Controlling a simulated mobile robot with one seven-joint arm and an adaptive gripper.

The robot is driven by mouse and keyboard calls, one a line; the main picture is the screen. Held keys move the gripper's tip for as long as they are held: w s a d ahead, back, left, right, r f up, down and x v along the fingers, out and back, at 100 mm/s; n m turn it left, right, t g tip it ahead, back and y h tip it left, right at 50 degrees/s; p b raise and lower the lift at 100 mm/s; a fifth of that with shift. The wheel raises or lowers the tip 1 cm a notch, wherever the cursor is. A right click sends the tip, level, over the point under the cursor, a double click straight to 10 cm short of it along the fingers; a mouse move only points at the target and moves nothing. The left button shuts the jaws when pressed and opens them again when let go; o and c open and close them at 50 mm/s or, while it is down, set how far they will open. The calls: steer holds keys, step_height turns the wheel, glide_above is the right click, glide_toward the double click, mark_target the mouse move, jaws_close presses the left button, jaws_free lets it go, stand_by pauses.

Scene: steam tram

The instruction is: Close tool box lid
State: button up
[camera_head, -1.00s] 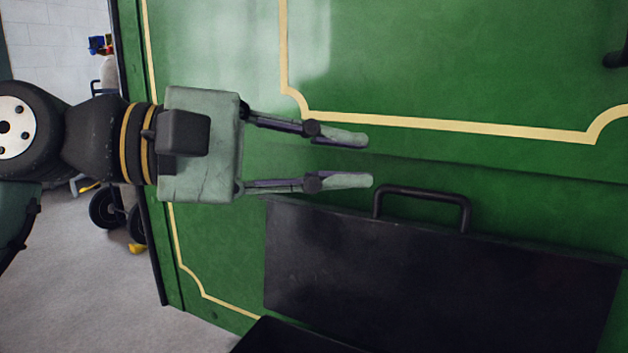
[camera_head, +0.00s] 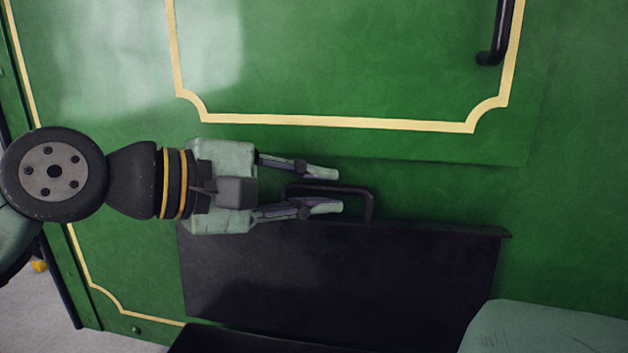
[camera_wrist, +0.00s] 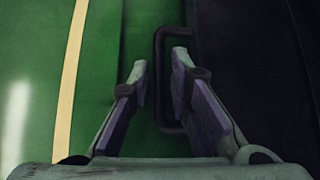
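The tool box lid (camera_head: 340,275) is a black panel standing open, close to upright, against the green wall. Its black bar handle (camera_head: 368,205) rises from the top edge. My gripper (camera_head: 330,190) is open and points right in the head view, overlapping the left part of the handle. In the wrist view, the handle's long bar (camera_wrist: 159,80) shows between the two fingertips (camera_wrist: 160,65), with the lid (camera_wrist: 250,60) to the right. I cannot tell whether a finger touches the handle. The dark tool box (camera_head: 220,340) shows only at the bottom edge.
The green wall (camera_head: 340,60) with cream trim lies close behind the lid. A black bar (camera_head: 495,45) is mounted on it at the upper right. A pale green rounded shape (camera_head: 550,325) covers the lower right. Grey floor (camera_head: 30,310) shows at the lower left.

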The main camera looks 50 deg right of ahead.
jaws_close()
stand_by(0.8)
